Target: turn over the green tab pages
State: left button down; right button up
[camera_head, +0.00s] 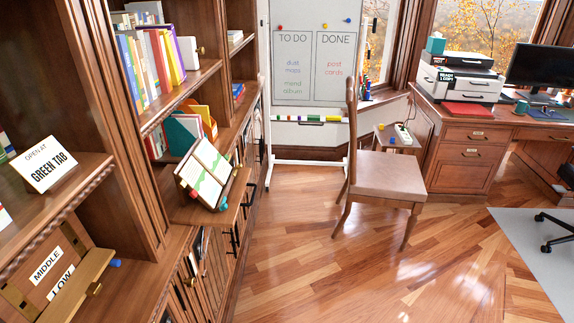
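An open book (207,170) rests tilted on a small wooden stand on the bookcase ledge at left centre. Its pale pages carry green wavy bands. A small blue-green piece (223,206) shows at the stand's lower right; I cannot tell whether it is a tab. Neither of my grippers is in view.
A wooden chair (385,175) stands on the floor at centre right, in front of a whiteboard (315,60). The bookcase (115,180) fills the left. A desk (470,150) with a printer (460,80) stands at right. The floor (320,270) in front is clear.

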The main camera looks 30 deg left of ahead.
aim_at(218, 165)
jog(key=u, duration=1.3)
